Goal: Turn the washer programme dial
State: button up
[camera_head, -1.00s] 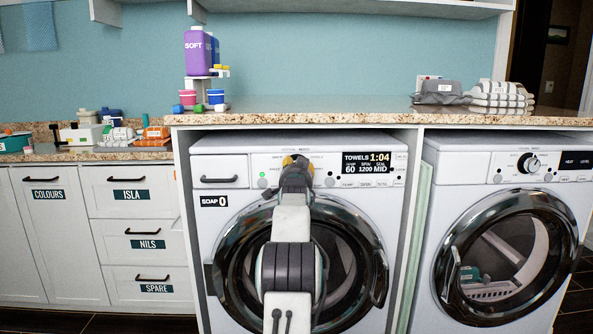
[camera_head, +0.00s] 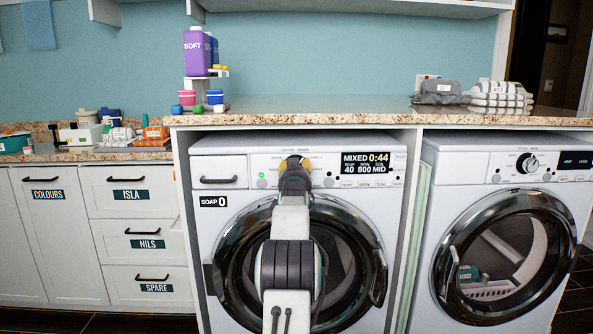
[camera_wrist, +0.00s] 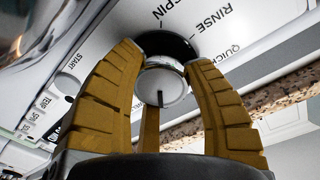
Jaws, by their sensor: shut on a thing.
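The washer (camera_head: 220,238) stands under the granite counter, its round door closed behind my arm. Its display (camera_head: 366,163) reads MIXED 0:44, 40, 800, MID. My gripper (camera_head: 296,162) is at the control panel, in front of the programme dial, and hides the dial in the head view. In the wrist view my gripper's yellow fingers (camera_wrist: 165,75) are around the dial (camera_wrist: 160,86), a round silver knob with a dark pointer mark and a black collar. The printed words RINSE, SPIN and QUICK show beside it. The fingers are shut on the dial.
A dryer (camera_head: 432,180) with its own dial stands to the right. A soap drawer (camera_head: 219,180) is left of my gripper. Bottles (camera_head: 197,52) and folded towels (camera_head: 500,97) are on the counter (camera_head: 320,121). Labelled drawers (camera_head: 130,210) are at the left.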

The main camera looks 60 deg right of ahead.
jog(key=shift+w+a+f, duration=0.1)
jog(key=shift+w+f, duration=0.1)
jog(key=shift+f, duration=0.05)
jog(key=o, duration=1)
jog(key=shift+w, duration=0.1)
jog(key=shift+o, duration=1)
jog(key=shift+r, duration=0.1)
jog(key=shift+s+a, duration=0.1)
jog(key=shift+s, duration=0.1)
jog(key=v, duration=1.1)
jog(key=shift+a, duration=0.35)
jog(key=shift+s, duration=0.15)
